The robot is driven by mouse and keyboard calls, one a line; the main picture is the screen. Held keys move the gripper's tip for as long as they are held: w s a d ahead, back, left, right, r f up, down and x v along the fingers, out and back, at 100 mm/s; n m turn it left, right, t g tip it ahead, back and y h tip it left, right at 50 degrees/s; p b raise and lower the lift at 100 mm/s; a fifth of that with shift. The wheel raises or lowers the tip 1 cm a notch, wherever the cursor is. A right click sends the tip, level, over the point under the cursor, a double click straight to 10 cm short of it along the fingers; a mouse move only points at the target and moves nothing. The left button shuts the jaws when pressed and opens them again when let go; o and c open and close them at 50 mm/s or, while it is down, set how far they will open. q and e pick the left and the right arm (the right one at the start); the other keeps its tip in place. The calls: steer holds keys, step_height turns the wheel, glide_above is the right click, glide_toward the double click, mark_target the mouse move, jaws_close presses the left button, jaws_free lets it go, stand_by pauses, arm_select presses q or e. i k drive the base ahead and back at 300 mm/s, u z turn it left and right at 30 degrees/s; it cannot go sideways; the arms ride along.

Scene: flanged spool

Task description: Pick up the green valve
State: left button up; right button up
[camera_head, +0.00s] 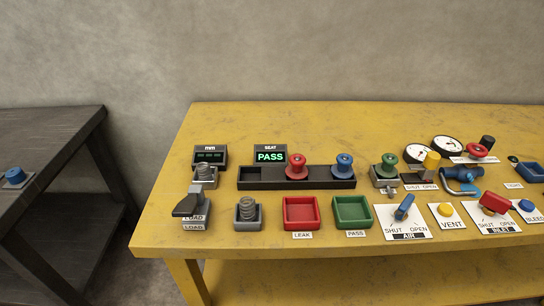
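The green valve (388,161) is a flanged spool standing upright on a grey metal block (384,181), at the right end of the black rack on the yellow table. A red spool (297,166) and a blue spool (344,166) of like shape stand upright in the black rack (262,177), whose left part is empty. Neither of my grippers shows in this view.
The yellow table (300,120) is clear along its back. In front of the rack are a red tray (301,213), a green tray (352,211) and a spring (247,208). Gauges (418,152), a yellow-capped post (431,161) and a blue valve body (461,180) crowd the right.

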mark_target(386, 169)
steer(key=k, duration=1.3)
steer(key=z, duration=0.7)
steer(key=i, duration=1.4)
steer(key=u, duration=0.8)
